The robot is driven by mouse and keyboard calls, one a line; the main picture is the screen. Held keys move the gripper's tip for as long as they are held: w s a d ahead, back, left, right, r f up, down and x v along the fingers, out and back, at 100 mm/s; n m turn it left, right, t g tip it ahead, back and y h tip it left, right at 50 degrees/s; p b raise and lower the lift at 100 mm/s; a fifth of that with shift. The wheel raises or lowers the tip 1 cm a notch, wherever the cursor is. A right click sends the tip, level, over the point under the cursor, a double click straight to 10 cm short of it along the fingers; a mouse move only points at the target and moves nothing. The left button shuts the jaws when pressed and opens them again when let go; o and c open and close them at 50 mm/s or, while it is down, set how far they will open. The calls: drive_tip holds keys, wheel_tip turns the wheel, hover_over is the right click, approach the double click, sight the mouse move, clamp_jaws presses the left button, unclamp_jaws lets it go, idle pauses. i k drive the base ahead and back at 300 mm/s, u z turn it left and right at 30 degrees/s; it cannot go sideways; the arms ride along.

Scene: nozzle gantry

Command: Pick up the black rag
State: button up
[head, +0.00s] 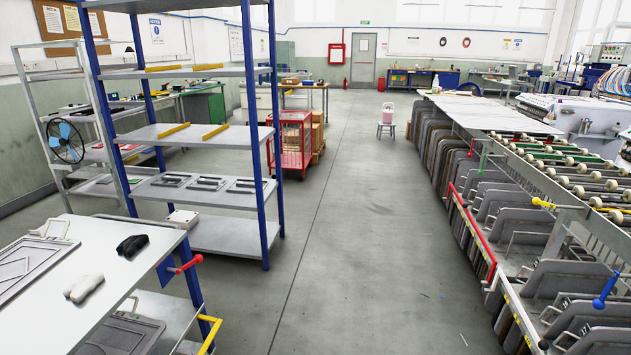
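The black rag (132,245) lies crumpled on the light grey top of the workbench (95,312) at the lower left, towards the bench's far right corner. A white rag (83,288) lies nearer on the same top, apart from the black one. My gripper and arm do not show in the head view.
A grey panel (28,262) lies at the bench's left. A red-knobbed handle (187,264) and a yellow handle (209,333) stick out on its right side. Blue-post shelving (246,190) stands behind. Racks of grey plates (480,215) line the right. The aisle floor (345,240) between is clear.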

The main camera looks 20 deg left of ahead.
sight(129, 246)
drive_tip(key=u, duration=0.35)
drive_tip(key=i, duration=1.8)
drive_tip(key=u, duration=1.55)
drive_tip(key=i, duration=1.05)
drive_tip(key=u, duration=1.3)
drive_tip(key=i, duration=0.45)
drive_tip(key=u, duration=0.3)
